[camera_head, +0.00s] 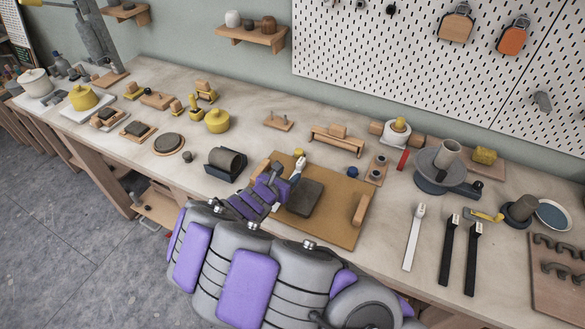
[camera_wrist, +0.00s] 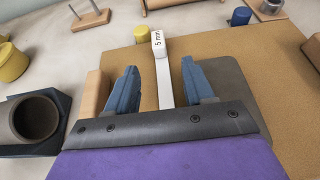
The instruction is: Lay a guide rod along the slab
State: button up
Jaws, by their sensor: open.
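A white guide rod (camera_wrist: 163,75) with a "5 mm" label on its end block lies between my open fingers. The rod's end also shows in the head view (camera_head: 299,165), just beyond my gripper (camera_head: 279,178). In the wrist view my gripper (camera_wrist: 159,70) has one blue finger on each side of the rod, with gaps between. The grey slab (camera_wrist: 228,78) lies right of the rod, partly behind my right finger. In the head view the slab (camera_head: 305,197) is flat on a tan board (camera_head: 338,225). Whether rod and slab touch is hidden.
Another white rod (camera_head: 413,238) and two black rods (camera_head: 447,250) (camera_head: 472,258) lie on the table at right. Wooden blocks (camera_wrist: 96,92) (camera_head: 360,210) stand at the board's sides. A dark cradle with a clay cylinder (camera_head: 226,163) is left of the board.

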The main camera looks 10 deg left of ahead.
jog(key=shift+v, duration=1.05)
jog(key=s+d+r+m+g+h, duration=0.25)
jog(key=d+r+m, duration=0.4)
jog(key=d, duration=0.45)
jog(key=s+d+r+m+g+h, duration=0.15)
jog(key=d+r+m+h, duration=0.25)
jog(key=d+r+m, duration=0.5)
jog(key=s+d+r+m+g, duration=0.1)
jog(key=s+d+m+g, duration=0.25)
jog(key=s+d, duration=0.4)
jog(key=s+d+m+g+y, duration=0.2)
jog(key=s+d+m+g, duration=0.15)
jog(key=s, duration=0.35)
jog(key=s+d+m+g+y, duration=0.2)
jog(key=s+m, duration=0.2)
jog(key=s, duration=0.3)
jog(key=s+a+m+y, duration=0.2)
jog(key=s+a+y, duration=0.1)
jog(key=s+a, duration=0.2)
jog(key=s+a+m+g+y, duration=0.1)
jog(key=s+a+m+y, duration=0.2)
jog(key=s, duration=0.6)
jog(key=shift+a+y, duration=0.65)
jog(key=shift+a, duration=0.2)
